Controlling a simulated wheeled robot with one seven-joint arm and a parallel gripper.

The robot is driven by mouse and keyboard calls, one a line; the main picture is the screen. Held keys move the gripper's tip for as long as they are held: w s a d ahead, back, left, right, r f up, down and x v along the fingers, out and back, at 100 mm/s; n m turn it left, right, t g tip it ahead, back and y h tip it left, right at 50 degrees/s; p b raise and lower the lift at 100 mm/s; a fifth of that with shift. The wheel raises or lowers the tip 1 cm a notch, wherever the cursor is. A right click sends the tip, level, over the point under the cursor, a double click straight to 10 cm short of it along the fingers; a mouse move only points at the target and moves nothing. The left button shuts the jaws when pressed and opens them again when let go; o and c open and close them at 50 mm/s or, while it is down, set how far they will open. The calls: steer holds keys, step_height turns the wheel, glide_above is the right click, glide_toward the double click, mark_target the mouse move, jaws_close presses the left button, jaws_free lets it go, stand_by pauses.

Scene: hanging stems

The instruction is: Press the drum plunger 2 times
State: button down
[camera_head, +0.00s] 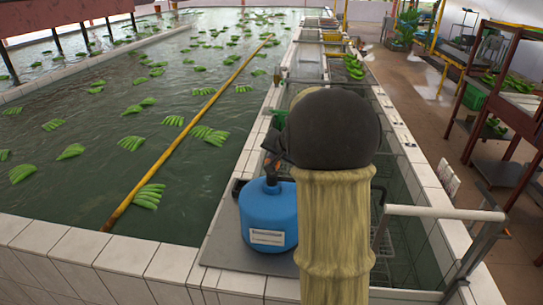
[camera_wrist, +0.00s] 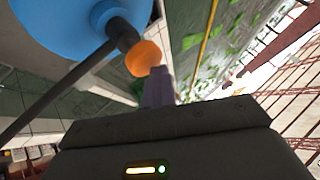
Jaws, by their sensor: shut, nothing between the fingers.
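The blue drum (camera_head: 268,222) stands on a grey slab beside the pool, with a white label on its front. Its top also shows in the wrist view (camera_wrist: 70,22). The drum's plunger has a dark stem (camera_wrist: 122,34) and an orange knob (camera_wrist: 143,60) standing out from the drum top. My gripper (camera_wrist: 158,78) is shut and empty, its fingertips right at the orange knob; I cannot tell whether they touch it. In the head view my dark gripper is above the drum top, partly hidden, and the plunger is hard to make out.
A dark hose (camera_wrist: 58,88) runs from near the plunger. The pool (camera_head: 100,120) holds floating green banana clusters and a long yellow pole (camera_head: 190,128). White tiled edging (camera_head: 75,248) borders it. A pale rail (camera_head: 445,212) stands right of the drum; a rack (camera_head: 500,115) stands farther right.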

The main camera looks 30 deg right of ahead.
steer(key=shift+f, duration=0.4)
steer(key=shift+r, duration=0.1)
steer(key=shift+r+p, duration=0.9)
steer(key=shift+r, duration=0.5)
steer(key=shift+d, duration=0.1)
steer(key=shift+w+r+p, duration=0.1)
steer(key=shift+r+p, duration=0.3)
steer(key=shift+r, duration=0.15)
step_height(320, 180, up, 5)
steer(key=p, duration=0.3)
